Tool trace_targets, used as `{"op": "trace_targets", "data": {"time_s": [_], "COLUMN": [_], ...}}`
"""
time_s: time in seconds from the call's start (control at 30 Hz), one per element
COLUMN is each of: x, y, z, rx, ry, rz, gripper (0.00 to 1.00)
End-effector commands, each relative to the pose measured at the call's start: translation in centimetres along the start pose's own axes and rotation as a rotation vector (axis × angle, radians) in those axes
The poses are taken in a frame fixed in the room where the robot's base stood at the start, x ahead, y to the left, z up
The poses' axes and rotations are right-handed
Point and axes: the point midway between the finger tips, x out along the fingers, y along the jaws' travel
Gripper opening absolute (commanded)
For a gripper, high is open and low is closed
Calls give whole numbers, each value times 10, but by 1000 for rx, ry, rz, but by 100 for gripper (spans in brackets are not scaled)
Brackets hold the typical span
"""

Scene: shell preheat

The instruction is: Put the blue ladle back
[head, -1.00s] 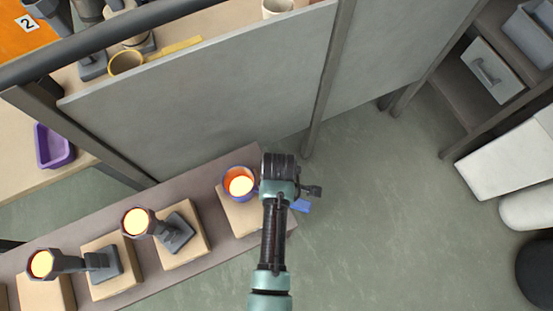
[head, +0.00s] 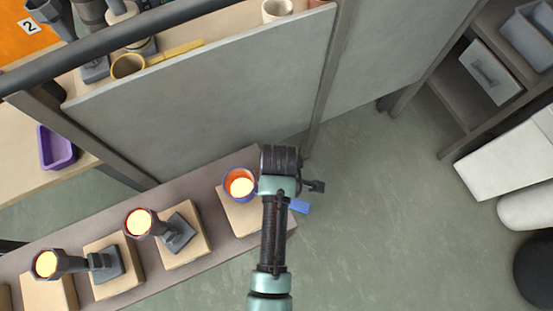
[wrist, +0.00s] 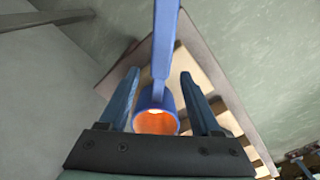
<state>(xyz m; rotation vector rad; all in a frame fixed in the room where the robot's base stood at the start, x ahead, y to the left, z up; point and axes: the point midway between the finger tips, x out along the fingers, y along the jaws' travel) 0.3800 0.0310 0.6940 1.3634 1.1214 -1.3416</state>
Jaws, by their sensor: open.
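The blue ladle (wrist: 165,60) has a round cup with a glowing orange inside and a flat blue handle. In the head view its cup (head: 228,184) sits over a tan block on the low bench, and the handle end (head: 299,206) shows right of my arm, which hides the middle. My gripper (wrist: 157,84) is open above the ladle. In the wrist view its two fingers stand on either side of the handle where it meets the cup, with gaps on both sides. Whether the fingertips are down at handle height is unclear.
Two grey ladle-like tools with glowing cups (head: 140,222) (head: 47,264) lie on tan blocks to the left. A tall grey panel (head: 200,100) stands behind the bench. Above it a yellow ladle (head: 128,66) lies on a shelf.

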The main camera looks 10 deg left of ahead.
Motion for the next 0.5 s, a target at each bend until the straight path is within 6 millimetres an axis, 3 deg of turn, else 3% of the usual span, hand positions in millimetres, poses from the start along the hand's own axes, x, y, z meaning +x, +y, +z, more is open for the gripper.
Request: {"op": "trace_targets", "data": {"time_s": [0.03,0.2,0.5], "x": [-16,-48,-73], "y": [0,0,0], "z": [0,0,0], "rx": [0,0,0], "ry": [1,1,0], "rz": [3,2,1], "gripper": [65,65,65]}}
